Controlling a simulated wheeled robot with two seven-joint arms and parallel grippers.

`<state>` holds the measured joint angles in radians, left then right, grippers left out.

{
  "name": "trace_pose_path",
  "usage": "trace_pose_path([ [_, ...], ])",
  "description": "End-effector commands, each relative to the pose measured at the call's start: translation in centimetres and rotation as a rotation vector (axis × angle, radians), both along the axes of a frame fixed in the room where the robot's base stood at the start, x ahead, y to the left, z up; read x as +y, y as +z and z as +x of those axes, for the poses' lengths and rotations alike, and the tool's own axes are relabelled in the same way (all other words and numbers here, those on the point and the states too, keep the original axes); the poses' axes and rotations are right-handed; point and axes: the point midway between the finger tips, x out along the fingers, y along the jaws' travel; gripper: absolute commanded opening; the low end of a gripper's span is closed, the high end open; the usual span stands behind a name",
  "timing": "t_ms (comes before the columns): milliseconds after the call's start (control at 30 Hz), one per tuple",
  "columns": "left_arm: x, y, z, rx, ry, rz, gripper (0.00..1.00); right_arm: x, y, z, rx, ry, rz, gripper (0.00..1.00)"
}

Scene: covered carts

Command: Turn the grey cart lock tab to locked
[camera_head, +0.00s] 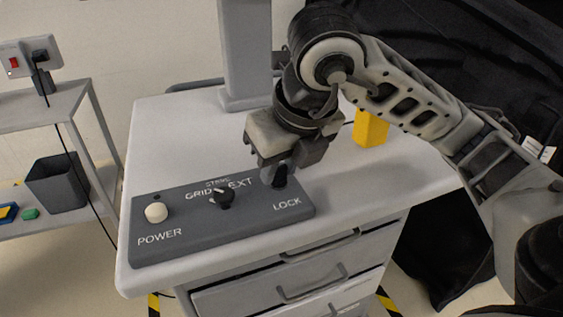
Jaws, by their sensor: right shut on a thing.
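The cart (370,196) has a pale top with a dark grey control panel (185,238) along its front left edge. The panel carries a cream POWER button (156,212), a black knob (223,197) by the GRID and EXT labels, and the lock tab (281,183) above the LOCK label. The tab looks dark; its exact angle is hard to read. My right gripper (278,172) comes down from above and is shut on the tab, partly covering it. My left gripper is not in view.
A grey post (245,50) rises from the back of the cart top. A yellow block (371,128) stands behind my right gripper. Drawers (290,285) are below the top. A shelf with a dark bin (58,183) stands at left. Black covers hang at right.

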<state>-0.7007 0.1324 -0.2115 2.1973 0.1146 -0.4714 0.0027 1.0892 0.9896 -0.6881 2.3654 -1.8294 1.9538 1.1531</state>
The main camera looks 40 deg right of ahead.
Motion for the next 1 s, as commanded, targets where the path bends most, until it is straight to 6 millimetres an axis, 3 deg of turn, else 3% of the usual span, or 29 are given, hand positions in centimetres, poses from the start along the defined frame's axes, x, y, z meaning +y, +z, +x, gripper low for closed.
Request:
trace_pose_path([
  [400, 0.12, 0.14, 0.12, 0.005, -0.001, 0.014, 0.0, 0.12, 0.14, 0.02, -0.001, -0.191, 0.0, 0.03],
  [967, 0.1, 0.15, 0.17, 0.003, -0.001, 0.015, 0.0, 0.11, 0.06, 0.04, -0.001, -0.22, 0.001, 0.03],
  [1000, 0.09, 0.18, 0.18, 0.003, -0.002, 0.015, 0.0, 0.11, 0.06, 0.04, -0.001, -0.219, 0.001, 0.34],
])
